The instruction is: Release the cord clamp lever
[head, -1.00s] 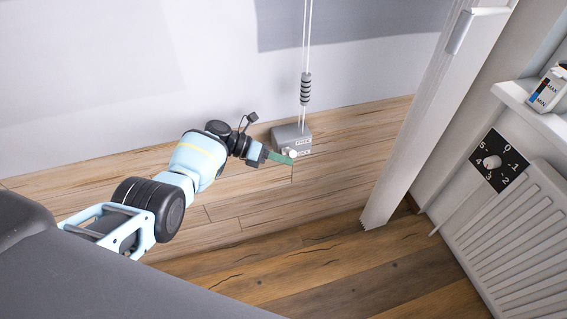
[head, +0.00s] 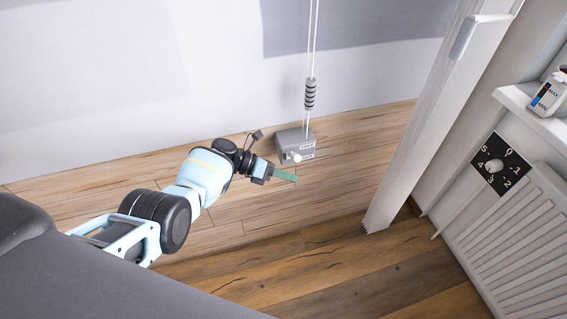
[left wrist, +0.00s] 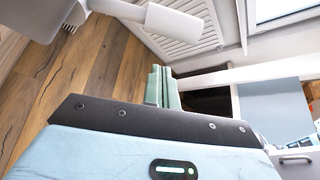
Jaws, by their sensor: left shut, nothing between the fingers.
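The cord clamp (head: 293,141) is a grey box on the plank wall, with two pale cords running up from it. Its lever (head: 295,157) is light, with a rounded end, at the lower front of the box. In the left wrist view a large pale lever (left wrist: 178,20) with a thick cylindrical end shows near the top, beside the grey box (left wrist: 38,15). My left gripper (head: 295,179) is shut and empty, its green fingers just below the lever and apart from it. The fingers also show in the left wrist view (left wrist: 163,85). My right gripper is not in view.
A ribbed dark grip (head: 310,94) hangs on the cords above the clamp. A white post (head: 425,125) stands to the right. Beyond it are a radiator (head: 515,235), a numbered dial (head: 500,163) and a shelf (head: 545,118) with a bottle.

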